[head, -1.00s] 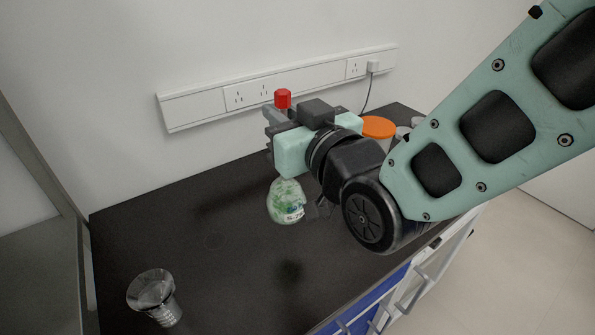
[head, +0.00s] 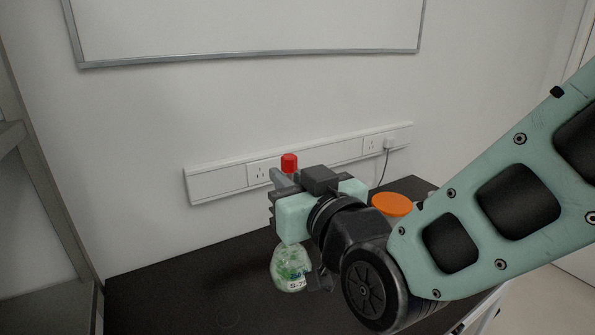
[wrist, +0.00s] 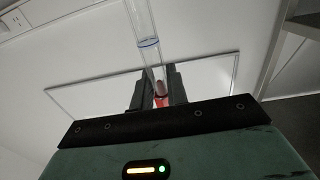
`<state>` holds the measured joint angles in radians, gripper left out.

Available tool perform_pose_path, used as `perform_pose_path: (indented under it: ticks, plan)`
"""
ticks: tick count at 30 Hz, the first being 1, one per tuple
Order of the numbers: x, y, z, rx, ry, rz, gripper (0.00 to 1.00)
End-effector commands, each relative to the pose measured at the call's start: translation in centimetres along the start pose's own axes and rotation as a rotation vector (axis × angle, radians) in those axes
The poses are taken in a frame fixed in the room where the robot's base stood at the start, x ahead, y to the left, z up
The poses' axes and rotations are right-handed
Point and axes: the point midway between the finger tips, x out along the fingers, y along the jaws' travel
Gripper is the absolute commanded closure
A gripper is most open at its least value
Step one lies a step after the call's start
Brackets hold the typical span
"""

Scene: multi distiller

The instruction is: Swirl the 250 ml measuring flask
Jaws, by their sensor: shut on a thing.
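The measuring flask (head: 291,268) has a round clear body with a green pattern and a white label, and a red stopper (head: 289,162) on top. It hangs below my gripper (head: 278,190), upright and above the dark bench. My gripper is shut on its neck, which is mostly hidden by the jaws in the head view. In the wrist view the clear neck (wrist: 148,45) with a blue ring runs between the two dark fingers (wrist: 160,92), and the red stopper (wrist: 161,101) shows near them.
The dark bench top (head: 190,285) is clear left of the flask. An orange-lidded container (head: 392,204) stands behind my wrist at the right. A wall socket rail (head: 225,182) runs behind. A grey metal frame (head: 50,210) stands at the left.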

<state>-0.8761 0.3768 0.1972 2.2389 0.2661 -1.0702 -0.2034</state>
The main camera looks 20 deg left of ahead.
Motion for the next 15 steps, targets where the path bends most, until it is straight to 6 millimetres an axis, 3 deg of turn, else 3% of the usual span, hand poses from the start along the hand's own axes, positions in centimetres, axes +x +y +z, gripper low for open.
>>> perform_pose_path:
  ticks: [4,7,11,15]
  plan:
    - [-2.4,0.1,-0.6,-0.001,-0.001,0.000,1.00]
    - [-3.1,2.1,-0.7,-0.002,-0.001,0.004,1.00]
    - [-1.3,3.8,-0.8,-0.001,0.000,0.002,1.00]
    - [1.0,2.2,-0.8,0.000,-0.001,-0.006,1.00]
